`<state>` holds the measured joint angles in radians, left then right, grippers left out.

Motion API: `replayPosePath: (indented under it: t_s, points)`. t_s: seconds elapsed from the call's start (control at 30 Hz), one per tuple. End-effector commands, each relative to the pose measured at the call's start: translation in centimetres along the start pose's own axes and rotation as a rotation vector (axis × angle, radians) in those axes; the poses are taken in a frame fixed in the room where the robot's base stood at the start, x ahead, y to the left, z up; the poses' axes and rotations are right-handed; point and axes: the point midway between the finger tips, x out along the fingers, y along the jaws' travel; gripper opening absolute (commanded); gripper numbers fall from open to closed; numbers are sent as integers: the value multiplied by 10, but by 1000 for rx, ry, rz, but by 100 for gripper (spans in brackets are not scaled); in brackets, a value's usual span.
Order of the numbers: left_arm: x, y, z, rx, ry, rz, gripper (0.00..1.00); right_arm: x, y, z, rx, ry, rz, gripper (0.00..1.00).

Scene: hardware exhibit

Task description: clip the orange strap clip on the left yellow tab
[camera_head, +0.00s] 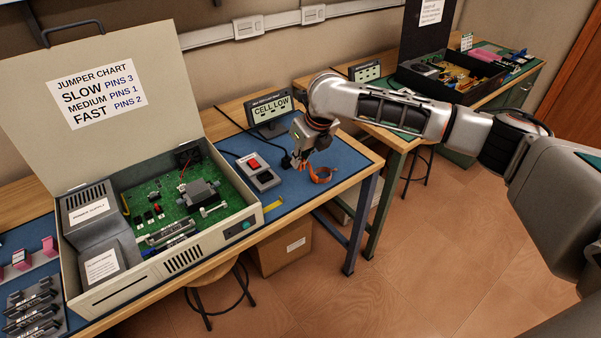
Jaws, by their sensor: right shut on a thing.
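The orange strap clip (322,176) is a curved orange band at the right end of the blue mat. My right gripper (301,165) points down at its left end and is shut on it; the fingers hide the exact grip. I cannot tell whether the band touches the mat. A small yellow strip (273,205) shows by the right corner of the computer case; I cannot tell whether it is the left yellow tab. My left gripper is not in view.
The open beige case (168,258) with a green board fills the left of the bench. A grey box with a red button (257,172) and a CELL LOW display (270,115) stand left of my right gripper.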

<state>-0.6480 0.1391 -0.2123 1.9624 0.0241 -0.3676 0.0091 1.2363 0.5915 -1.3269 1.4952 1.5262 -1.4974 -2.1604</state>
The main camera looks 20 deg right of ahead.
Motion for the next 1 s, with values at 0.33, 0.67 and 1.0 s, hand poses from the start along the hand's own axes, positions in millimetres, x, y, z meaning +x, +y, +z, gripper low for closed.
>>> replayPosePath:
  t_s: [0.33,0.67,1.0]
  points:
    - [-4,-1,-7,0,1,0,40,-80,0,34,-1,-2,-1,3]
    - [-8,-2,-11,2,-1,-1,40,-82,11,36,0,8,0,3]
    - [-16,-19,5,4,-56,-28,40,4,59,-1,1,7,0,3]
